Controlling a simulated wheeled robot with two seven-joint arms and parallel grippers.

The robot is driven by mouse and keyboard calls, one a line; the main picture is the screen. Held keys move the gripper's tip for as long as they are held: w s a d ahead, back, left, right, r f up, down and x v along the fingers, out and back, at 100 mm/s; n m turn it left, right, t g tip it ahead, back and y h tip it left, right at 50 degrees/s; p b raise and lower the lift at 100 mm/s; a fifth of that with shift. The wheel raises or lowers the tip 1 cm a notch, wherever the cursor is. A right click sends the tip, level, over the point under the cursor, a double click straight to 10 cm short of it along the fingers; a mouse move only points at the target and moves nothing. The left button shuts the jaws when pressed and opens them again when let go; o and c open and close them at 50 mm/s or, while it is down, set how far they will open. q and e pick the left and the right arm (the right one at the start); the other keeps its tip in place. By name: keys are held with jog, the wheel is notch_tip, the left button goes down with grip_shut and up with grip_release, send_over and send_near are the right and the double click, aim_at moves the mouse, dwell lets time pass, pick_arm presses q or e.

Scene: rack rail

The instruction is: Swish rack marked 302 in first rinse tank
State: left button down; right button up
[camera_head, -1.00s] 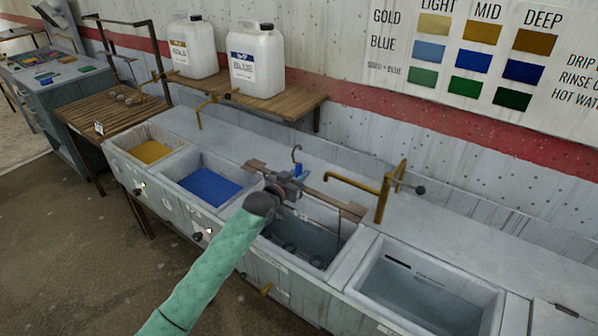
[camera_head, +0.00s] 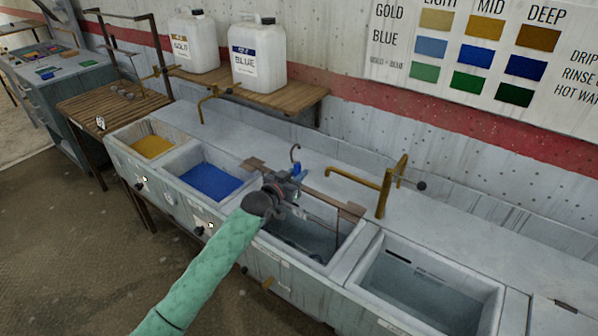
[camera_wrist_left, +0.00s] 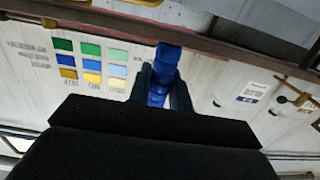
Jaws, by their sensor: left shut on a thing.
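The rack has a brown top bar (camera_head: 349,210), a hook (camera_head: 295,153) and a blue grip (camera_head: 297,170). My left gripper (camera_head: 291,184) is shut on the blue grip, also seen between the fingers in the left wrist view (camera_wrist_left: 162,62). The bar is over the third tank (camera_head: 349,253), which I take as the first rinse tank. Thin rack parts hang down inside it. The arm hides part of the rack and tank; I cannot tell whether the bar touches the rim. The number 302 is not readable. My right gripper is out of view.
A gold tank (camera_head: 152,146) and a blue tank (camera_head: 210,182) are to the left. Another tank (camera_head: 425,292) is to the right. A brass tap (camera_head: 385,190) stands behind the rinse tanks. Two jugs (camera_head: 257,58) sit on a wall shelf.

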pick_arm(q)
jog(key=shift+w+d+r, duration=0.1)
jog(key=shift+w, duration=0.05)
dwell(0.3)
jog(key=x, duration=0.3)
jog(key=shift+r+b, duration=0.1)
jog(key=shift+b, duration=0.2)
dwell(0.9)
dwell(0.9)
dwell(0.6)
